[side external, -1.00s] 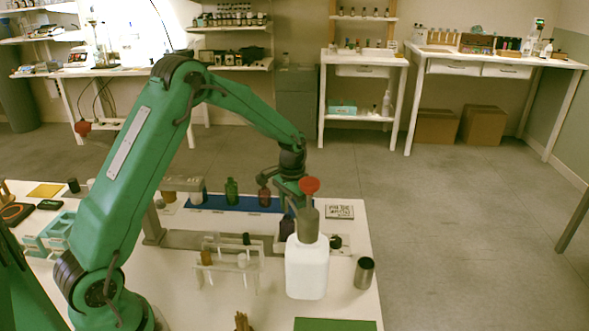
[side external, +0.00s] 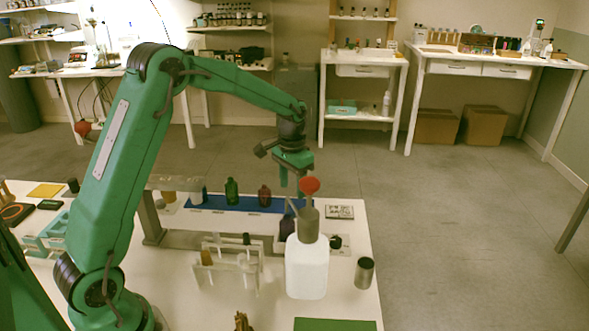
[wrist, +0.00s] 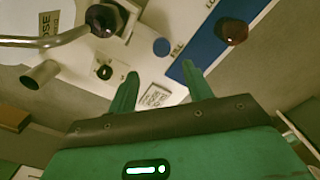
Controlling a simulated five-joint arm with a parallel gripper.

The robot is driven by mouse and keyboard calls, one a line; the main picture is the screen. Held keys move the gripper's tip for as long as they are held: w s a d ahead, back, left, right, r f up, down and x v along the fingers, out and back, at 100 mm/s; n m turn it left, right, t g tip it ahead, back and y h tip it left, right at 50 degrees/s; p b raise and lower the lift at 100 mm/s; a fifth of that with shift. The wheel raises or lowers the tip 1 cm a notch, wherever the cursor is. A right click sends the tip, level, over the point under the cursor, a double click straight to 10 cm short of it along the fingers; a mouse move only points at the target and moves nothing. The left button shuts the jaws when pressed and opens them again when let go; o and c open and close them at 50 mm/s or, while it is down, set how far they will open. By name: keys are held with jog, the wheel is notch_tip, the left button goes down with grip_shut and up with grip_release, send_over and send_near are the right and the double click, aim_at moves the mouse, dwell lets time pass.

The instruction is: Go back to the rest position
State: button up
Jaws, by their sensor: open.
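My gripper (side external: 291,182) hangs empty above the back right of the white table, behind the white jug. Its two green fingers are apart in the wrist view (wrist: 160,72), with nothing between them. A green bottle (side external: 231,190) and a reddish-brown bottle (side external: 265,196) stand upright on the blue strip (side external: 214,203). One dark reddish bottle top (wrist: 233,32) shows over the blue strip in the wrist view. A dark purple bottle (side external: 287,228) stands in front of the strip, partly hidden by the white jug.
A metal cup (side external: 364,273), a clear rack (side external: 228,265) and a printed card (side external: 340,212) are on the table. Open floor lies to the right.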

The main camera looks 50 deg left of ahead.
jog(key=s+d+r+t, duration=0.3)
jog(key=s+d+r, duration=0.2)
jog(key=s+r, duration=0.75)
jog(key=s+d+t, duration=0.2)
jog(key=s+d, duration=0.1)
jog(key=s, duration=1.1)
jog(key=shift+s+d+r+t, duration=0.15)
jog(key=shift+d+r+t, duration=0.15)
jog(key=shift+d+r, duration=0.15)
